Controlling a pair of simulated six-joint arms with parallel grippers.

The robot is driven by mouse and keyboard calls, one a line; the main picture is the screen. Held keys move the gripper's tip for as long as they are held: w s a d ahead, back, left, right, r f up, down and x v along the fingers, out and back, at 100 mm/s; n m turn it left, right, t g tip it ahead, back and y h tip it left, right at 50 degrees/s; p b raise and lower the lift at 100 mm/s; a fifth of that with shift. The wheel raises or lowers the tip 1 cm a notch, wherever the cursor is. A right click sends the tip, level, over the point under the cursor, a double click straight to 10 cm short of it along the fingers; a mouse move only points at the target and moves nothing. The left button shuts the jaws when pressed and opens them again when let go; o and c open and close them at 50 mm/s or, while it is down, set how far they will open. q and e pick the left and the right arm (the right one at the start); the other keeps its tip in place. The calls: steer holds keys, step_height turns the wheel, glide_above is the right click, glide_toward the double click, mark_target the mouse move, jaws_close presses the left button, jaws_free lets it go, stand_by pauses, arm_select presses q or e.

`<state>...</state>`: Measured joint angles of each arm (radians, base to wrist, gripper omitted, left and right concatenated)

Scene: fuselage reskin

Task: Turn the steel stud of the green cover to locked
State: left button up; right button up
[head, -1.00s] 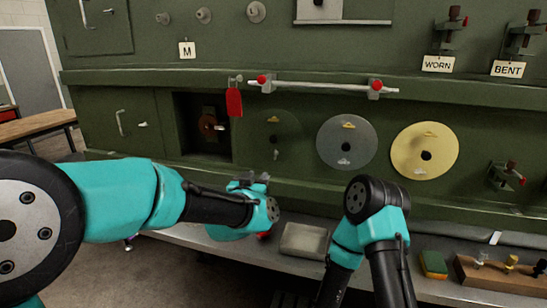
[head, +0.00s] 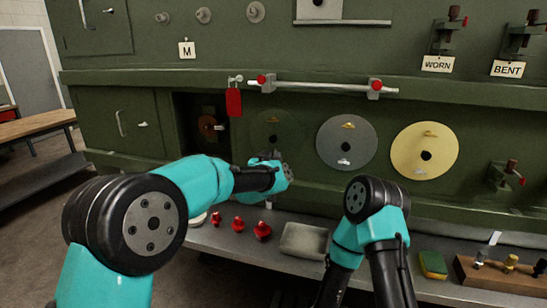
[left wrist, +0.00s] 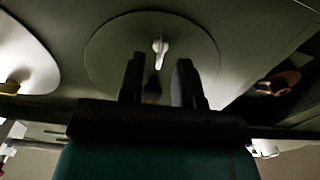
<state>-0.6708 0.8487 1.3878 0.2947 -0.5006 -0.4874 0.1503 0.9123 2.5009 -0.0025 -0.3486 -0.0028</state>
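The green cover (head: 270,122) is a round disc on the green fuselage wall, left of a grey disc; my left arm hides its lower part in the head view. In the left wrist view the cover (left wrist: 110,50) fills the upper middle. Its steel stud (left wrist: 160,48) is a small bright lever standing roughly upright in that picture. My left gripper (left wrist: 158,78) is open, with its two dark fingers apart and nothing held; the stud appears just beyond the fingertips. In the head view my left gripper (head: 270,160) is in front of the cover's lower edge. My right gripper is out of view.
A grey disc (head: 335,150) and a yellow disc (head: 440,138) are to the right. A dark recess (head: 185,110) opens to the left. A red tag (head: 233,103) hangs above. Red pieces (head: 238,223) and a grey pad (head: 304,241) lie on the shelf below.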

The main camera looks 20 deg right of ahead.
arm_select(q)
steer(key=shift+x, duration=1)
steer(key=shift+c, duration=0.2)
jaws_close()
